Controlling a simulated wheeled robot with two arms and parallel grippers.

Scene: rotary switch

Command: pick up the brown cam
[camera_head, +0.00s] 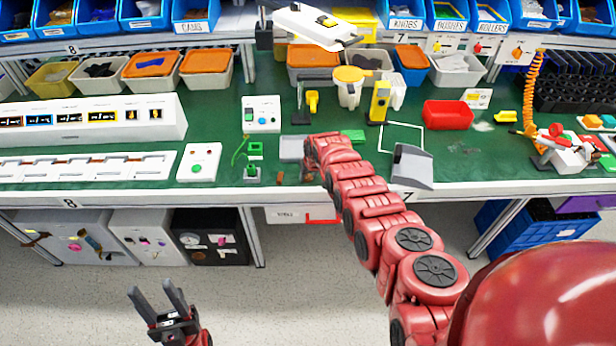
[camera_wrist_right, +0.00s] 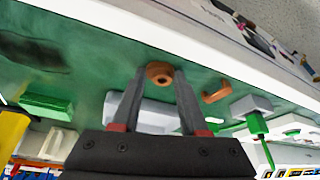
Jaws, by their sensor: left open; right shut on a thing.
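The brown cam (camera_wrist_right: 160,73), a small round brown piece with a dark hole, shows in the right wrist view between the fingertips of my right gripper (camera_wrist_right: 160,80). The fingers are shut on it, low over the green bench top near the front edge. I cannot tell whether it still touches the bench. In the head view my red right arm hides most of the right gripper (camera_head: 308,172). My left gripper (camera_head: 158,295) is open and empty, over the floor in front of the bench.
A second brown piece (camera_wrist_right: 217,91), bent in shape, lies beside the cam. A green fixture (camera_head: 252,168) and a white box with buttons (camera_head: 198,162) stand to the left. A grey angled holder (camera_head: 411,166) and a red bin (camera_head: 448,114) are to the right.

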